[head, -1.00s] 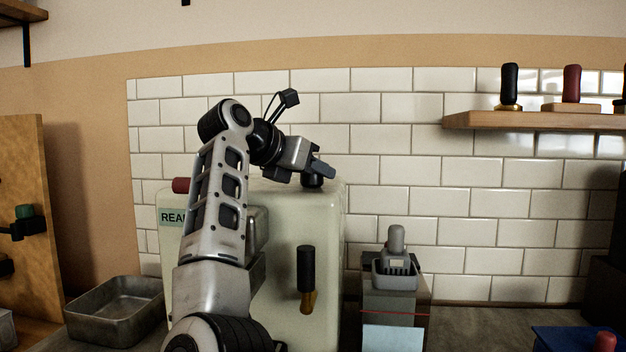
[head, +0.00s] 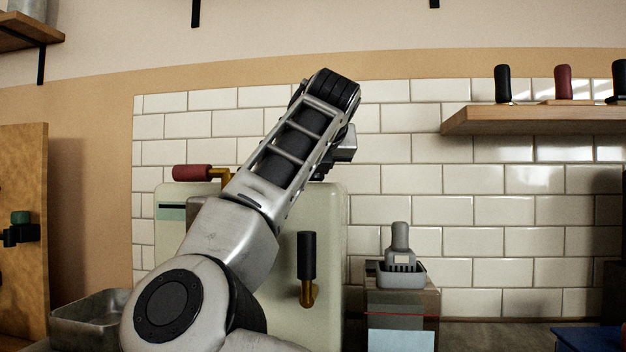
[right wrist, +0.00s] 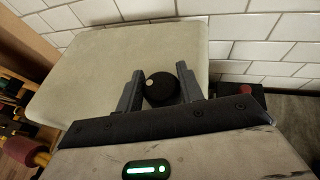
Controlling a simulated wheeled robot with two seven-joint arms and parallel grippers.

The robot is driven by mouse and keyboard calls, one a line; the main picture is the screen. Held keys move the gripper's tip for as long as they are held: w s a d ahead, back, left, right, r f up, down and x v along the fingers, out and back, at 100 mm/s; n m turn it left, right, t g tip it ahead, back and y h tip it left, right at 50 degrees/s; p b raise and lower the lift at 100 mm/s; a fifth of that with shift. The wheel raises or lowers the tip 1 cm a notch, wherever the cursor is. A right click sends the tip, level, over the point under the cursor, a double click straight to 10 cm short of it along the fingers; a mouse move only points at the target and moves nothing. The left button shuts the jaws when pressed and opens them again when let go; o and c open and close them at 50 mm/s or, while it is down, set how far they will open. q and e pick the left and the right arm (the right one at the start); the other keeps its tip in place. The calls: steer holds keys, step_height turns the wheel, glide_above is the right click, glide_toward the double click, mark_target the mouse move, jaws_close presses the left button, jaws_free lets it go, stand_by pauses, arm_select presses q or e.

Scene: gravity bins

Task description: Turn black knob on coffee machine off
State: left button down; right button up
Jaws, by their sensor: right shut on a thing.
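The cream coffee machine (head: 325,215) stands against the tiled wall, and its flat top fills much of the right wrist view (right wrist: 95,70). The round black knob (right wrist: 160,89) sits on that top, with a pale dot toward its left side. My right gripper (right wrist: 160,78) is shut on the knob, one grey finger on each side. In the head view my right arm crosses in front of the machine and hides most of the gripper and knob. A small display (head: 171,212) at the machine's upper left shows a dark band and no readable word. My left gripper is out of view.
A red-handled lever (head: 192,172) and a black-handled lever (head: 306,256) stick out from the machine. A metal tray (head: 85,312) lies at lower left. A grinder-like unit (head: 400,300) stands right of the machine. A wooden shelf (head: 520,122) is at upper right.

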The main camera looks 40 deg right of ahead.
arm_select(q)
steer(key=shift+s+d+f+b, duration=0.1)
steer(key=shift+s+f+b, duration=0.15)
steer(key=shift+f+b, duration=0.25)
arm_select(e)
steer(key=shift+n+t+y, duration=0.6)
steer(key=shift+n+y, duration=0.3)
steer(key=shift+n, duration=0.1)
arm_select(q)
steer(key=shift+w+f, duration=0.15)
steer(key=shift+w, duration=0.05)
arm_select(e)
steer(key=o, duration=1)
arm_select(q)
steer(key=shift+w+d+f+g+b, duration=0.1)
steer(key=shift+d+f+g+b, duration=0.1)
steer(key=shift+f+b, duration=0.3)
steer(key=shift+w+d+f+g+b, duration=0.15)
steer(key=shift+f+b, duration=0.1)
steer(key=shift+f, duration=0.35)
arm_select(e)
steer(key=v, duration=1.6)
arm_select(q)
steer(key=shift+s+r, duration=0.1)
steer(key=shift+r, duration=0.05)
arm_select(e)
steer(key=shift+r, duration=0.1)
